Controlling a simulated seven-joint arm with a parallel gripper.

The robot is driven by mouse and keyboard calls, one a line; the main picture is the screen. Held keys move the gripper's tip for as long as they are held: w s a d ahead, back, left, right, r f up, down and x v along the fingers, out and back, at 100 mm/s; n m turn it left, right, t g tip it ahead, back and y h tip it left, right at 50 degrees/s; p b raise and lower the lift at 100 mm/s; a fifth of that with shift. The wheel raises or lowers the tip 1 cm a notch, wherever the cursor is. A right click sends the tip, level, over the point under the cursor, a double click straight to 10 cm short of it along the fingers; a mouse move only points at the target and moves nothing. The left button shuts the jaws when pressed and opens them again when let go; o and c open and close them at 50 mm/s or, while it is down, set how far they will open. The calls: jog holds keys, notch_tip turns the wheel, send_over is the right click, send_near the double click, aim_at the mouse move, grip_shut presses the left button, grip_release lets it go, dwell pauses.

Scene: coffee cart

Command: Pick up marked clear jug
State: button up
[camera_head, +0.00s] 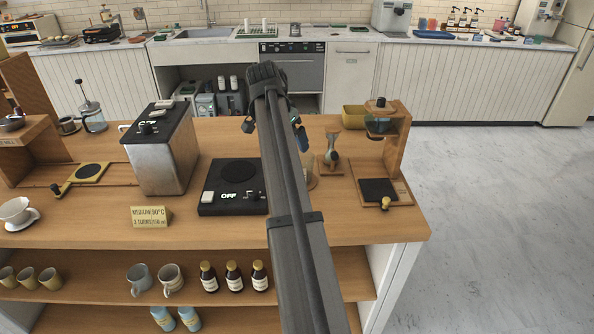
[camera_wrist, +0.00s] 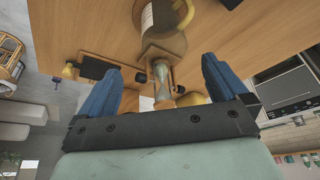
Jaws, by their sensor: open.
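A clear, brown-tinted round vessel (camera_wrist: 182,24) with a white label shows at the top of the wrist view and looks like the marked jug. It is cut off by the frame edge. In the head view only a sliver of it (camera_head: 312,174) shows on the cart top, right of my arm, which hides the rest. My gripper (camera_wrist: 160,82) is open, with its two blue fingers wide apart and nothing held. The vessel lies beyond the fingertips, apart from them. In the head view my gripper (camera_head: 277,128) is over the back edge of the cart.
A grey hourglass-shaped item (camera_head: 332,150) stands right of the arm. A wooden stand (camera_head: 397,143) with a black pad is at the cart's right end. Floor at right is clear.

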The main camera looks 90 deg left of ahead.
jog(key=shift+a+x, duration=0.15)
jog(key=shift+x, duration=3.25)
jog(key=shift+a+x, duration=0.2)
jog(key=shift+x, duration=3.2)
jog(key=shift+s+r, duration=0.1)
jog(key=shift+c, duration=0.2)
jog(key=c, duration=0.9)
